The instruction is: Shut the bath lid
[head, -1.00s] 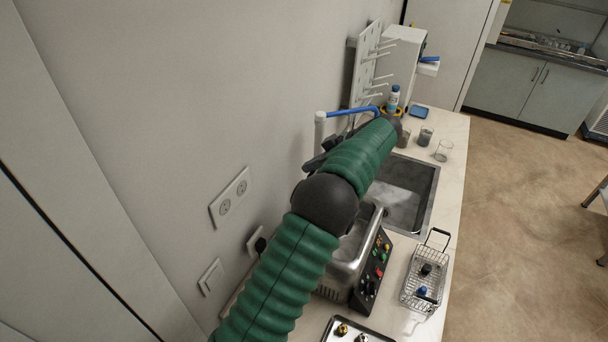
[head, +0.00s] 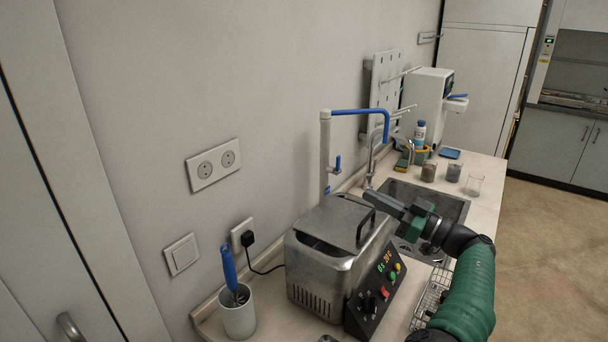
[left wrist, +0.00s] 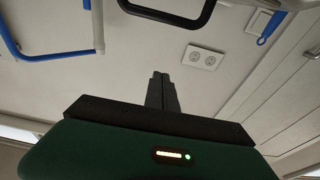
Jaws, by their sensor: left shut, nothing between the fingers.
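The bath (head: 315,285) is a steel box on the counter with a black control panel (head: 375,290) on its right side. Its steel lid (head: 332,218) lies across the top, with a dark loop handle (head: 366,226) near its right edge. A dark strip shows beside the lid at the bath's near left rim; I cannot tell whether the lid sits flush. My left gripper (head: 374,197) is shut and empty, just above and right of the handle. In the left wrist view its fingers (left wrist: 160,92) are together, with the dark handle (left wrist: 170,12) beyond them. My right gripper is not in view.
A white pipe with a blue arm (head: 358,112) stands behind the bath. The sink (head: 430,205) lies beyond it, with several jars past it. A wire basket (head: 428,300) is partly hidden by my arm. A cup with a blue-handled tool (head: 238,312) stands at left.

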